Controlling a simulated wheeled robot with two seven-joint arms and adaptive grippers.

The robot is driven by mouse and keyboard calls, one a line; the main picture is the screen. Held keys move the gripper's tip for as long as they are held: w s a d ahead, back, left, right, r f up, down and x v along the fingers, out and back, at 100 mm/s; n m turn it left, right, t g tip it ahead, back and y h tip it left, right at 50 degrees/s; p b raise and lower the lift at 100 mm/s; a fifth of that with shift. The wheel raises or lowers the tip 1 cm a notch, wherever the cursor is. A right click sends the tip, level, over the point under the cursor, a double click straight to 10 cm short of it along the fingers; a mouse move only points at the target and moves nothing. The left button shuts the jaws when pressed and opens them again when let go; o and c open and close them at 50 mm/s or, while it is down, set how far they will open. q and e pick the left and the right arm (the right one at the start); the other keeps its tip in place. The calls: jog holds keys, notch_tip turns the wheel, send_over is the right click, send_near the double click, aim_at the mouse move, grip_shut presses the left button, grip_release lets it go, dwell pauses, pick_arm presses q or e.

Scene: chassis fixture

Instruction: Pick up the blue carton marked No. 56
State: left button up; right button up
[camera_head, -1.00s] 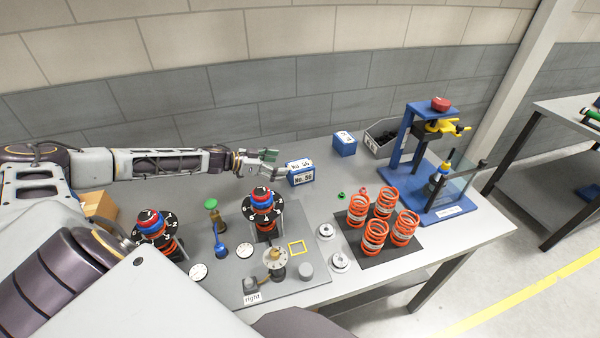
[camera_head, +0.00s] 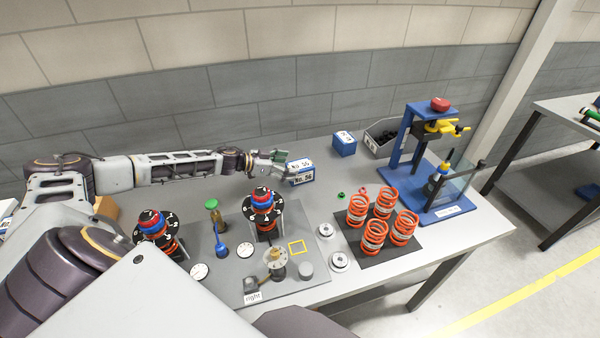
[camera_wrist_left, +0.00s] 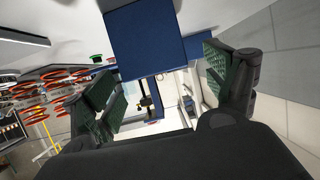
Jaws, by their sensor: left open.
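The blue carton marked No. 56 (camera_head: 301,173) stands on the grey table in the head view, with white labels on its top and front. My left gripper (camera_head: 285,166) is open at the carton's left side, and its fingertips reach the carton's near edge there. In the left wrist view, a blue carton face (camera_wrist_left: 142,41) shows ahead of the open green-padded fingers (camera_wrist_left: 165,85), between them and toward the top of the picture. I cannot tell whether the fingers touch it. My right gripper is not in view.
Another blue carton (camera_head: 344,143) stands further back, beside a grey bin (camera_head: 380,138) of dark parts. A blue press stand (camera_head: 408,142) is at the right. Orange springs (camera_head: 375,236) stand on a black mat in front. Two black-and-red spring assemblies (camera_head: 263,202) (camera_head: 153,228) stand nearer my arm.

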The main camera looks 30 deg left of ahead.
aim_at(296, 166)
pick_arm(q)
jog(key=shift+d+p+x, duration=0.2)
jog(key=shift+p+x, duration=0.25)
jog(key=shift+x, duration=2.05)
jog(key=shift+r, duration=0.1)
jog(key=c, duration=1.2)
